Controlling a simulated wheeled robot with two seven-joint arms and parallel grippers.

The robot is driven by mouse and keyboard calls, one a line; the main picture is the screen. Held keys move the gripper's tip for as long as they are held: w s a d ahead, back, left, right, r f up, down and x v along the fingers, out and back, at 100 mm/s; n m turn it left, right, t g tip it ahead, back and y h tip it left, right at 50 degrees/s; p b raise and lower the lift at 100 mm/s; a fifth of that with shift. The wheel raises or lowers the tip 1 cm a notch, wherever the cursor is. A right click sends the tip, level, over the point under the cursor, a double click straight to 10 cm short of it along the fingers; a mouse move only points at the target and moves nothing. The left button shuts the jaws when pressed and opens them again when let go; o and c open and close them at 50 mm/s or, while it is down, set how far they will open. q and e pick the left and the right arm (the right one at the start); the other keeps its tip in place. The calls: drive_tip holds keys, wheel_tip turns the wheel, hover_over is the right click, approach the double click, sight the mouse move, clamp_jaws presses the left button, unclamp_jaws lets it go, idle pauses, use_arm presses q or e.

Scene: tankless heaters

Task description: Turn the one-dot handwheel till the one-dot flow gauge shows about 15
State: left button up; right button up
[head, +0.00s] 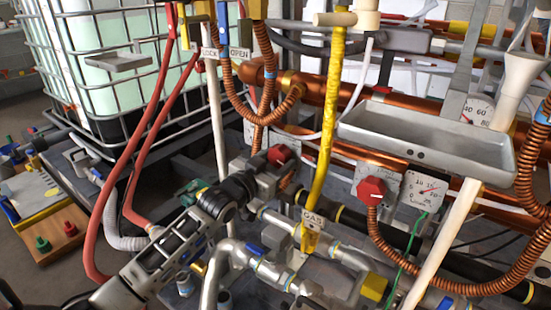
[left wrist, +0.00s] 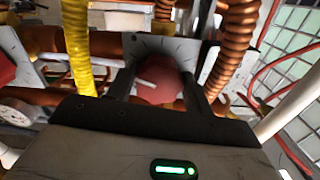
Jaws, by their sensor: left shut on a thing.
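A red handwheel (head: 279,154) sits on a grey mount left of the yellow hose. My left gripper (head: 258,172) is shut on it; in the left wrist view the fingers (left wrist: 162,88) stand either side of the red handwheel (left wrist: 152,82), which has a pale bar across its face. A second red handwheel (head: 372,190) stands to the right, beside a white gauge (head: 425,191) with a red needle. I cannot make out dots on either handwheel, nor read that needle surely. My right gripper is out of view.
A grey metal tray (head: 425,138) with two dark dots hangs above the second handwheel. Another gauge (head: 478,111) is behind it. A yellow hose (head: 328,120) and corrugated copper hoses (head: 270,70) hang close around my gripper. Pipes with a GAS tag (head: 313,220) run below.

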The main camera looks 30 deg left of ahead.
use_arm(q)
drive_tip(key=shift+r+m+p, duration=0.2)
drive_tip(key=shift+m+p, duration=0.85)
drive_tip(key=shift+m, duration=0.15)
drive_tip(key=m+p, duration=0.1)
drive_tip(key=m, duration=0.1)
drive_tip(key=shift+a+m+p, duration=0.1)
drive_tip(key=shift+m+p, duration=0.3)
drive_tip(key=m+p, duration=0.1)
drive_tip(key=m, duration=0.1)
drive_tip(key=shift+m, duration=0.7)
drive_tip(key=shift+m+p, duration=0.4)
drive_tip(key=shift+m, duration=1.3)
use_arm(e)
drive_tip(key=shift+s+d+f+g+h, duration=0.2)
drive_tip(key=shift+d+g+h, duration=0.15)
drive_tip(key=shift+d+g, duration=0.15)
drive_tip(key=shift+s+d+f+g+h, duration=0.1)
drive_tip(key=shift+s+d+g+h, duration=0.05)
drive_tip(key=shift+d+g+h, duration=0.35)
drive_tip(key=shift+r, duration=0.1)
